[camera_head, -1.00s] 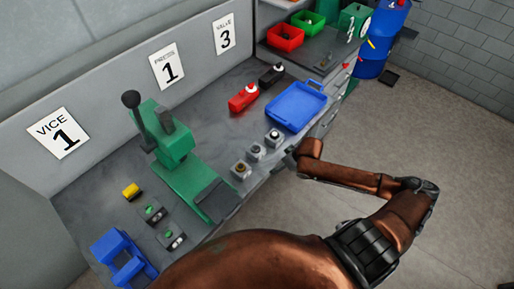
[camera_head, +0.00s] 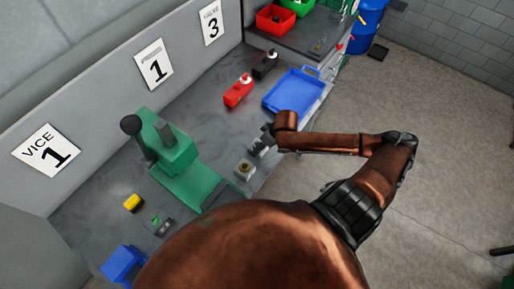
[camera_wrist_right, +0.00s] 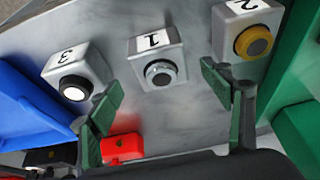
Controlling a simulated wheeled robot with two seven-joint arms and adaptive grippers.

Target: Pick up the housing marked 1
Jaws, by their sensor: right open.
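The housing marked 1 (camera_wrist_right: 155,60) is a light grey block with a round grey-ringed button, in the upper middle of the right wrist view. The housing marked 3 (camera_wrist_right: 78,72), with a white button, is left of it; the housing marked 2 (camera_wrist_right: 243,35), with a yellow ring, is right of it. My right gripper (camera_wrist_right: 160,92) is open and empty, its green fingertips apart in front of and to either side of housing 1. In the head view the gripper (camera_head: 266,140) hangs by the housings at the bench's front edge, partly hiding them. My left gripper is not in view.
A blue tray (camera_head: 294,91) lies just beyond the housings, and a green press (camera_head: 172,150) stands on the other side. A red item (camera_head: 238,91) and a black one (camera_head: 265,64) lie farther back. The bench between press and red item is clear.

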